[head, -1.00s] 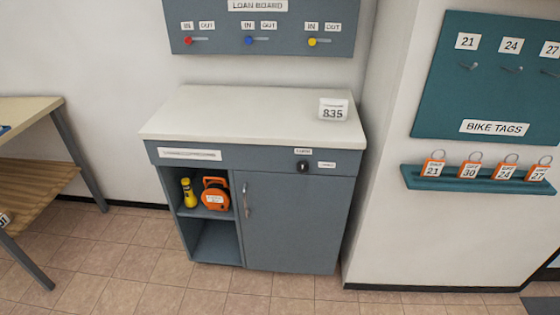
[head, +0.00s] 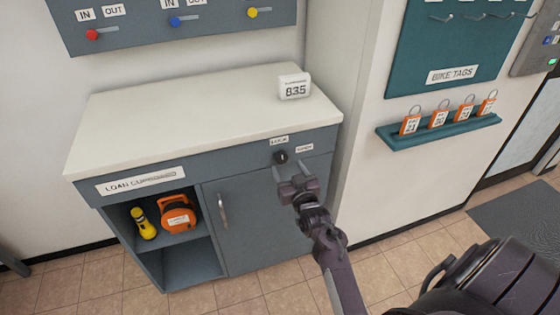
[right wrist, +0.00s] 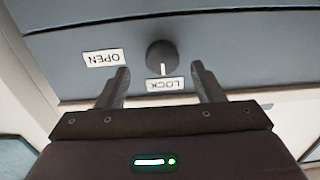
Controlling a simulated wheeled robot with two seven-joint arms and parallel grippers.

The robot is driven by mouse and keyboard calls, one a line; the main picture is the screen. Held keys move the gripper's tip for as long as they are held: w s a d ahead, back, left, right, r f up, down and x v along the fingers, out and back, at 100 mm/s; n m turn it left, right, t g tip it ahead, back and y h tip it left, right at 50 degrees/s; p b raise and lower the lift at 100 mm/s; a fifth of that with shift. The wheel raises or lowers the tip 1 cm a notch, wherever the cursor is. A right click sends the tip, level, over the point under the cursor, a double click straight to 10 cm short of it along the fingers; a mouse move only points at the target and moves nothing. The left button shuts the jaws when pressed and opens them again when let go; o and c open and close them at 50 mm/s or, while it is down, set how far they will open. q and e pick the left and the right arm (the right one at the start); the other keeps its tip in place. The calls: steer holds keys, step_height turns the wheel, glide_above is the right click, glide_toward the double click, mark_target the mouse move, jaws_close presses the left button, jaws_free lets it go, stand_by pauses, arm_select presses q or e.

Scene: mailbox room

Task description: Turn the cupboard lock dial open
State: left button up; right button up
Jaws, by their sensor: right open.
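The cupboard lock dial (head: 281,157) is a small black knob on the blue-grey front panel of the cupboard (head: 260,215). In the right wrist view the dial (right wrist: 162,55) shows upside down, its white pointer mark aimed at the LOCK label (right wrist: 165,85). The OPEN label (right wrist: 104,58) sits beside it. My right gripper (head: 292,172) is open in front of the dial, just below it in the head view. In the right wrist view its two fingers (right wrist: 162,85) stand apart with the dial between and beyond their tips, seemingly not touching. My left gripper is out of view.
The cupboard door has a vertical handle (head: 223,210). Open shelves hold a yellow torch (head: 144,223) and an orange reel (head: 178,214). A white 835 block (head: 294,86) stands on the worktop (head: 190,110). A tag ledge (head: 440,133) is on the right wall.

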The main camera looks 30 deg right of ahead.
mark_target(282, 160)
steer(key=x, duration=0.3)
steer(key=shift+w, duration=0.65)
steer(key=c, duration=1)
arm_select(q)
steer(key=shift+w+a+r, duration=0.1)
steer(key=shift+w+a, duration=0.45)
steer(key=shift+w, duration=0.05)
arm_select(e)
steer(key=shift+o, duration=0.2)
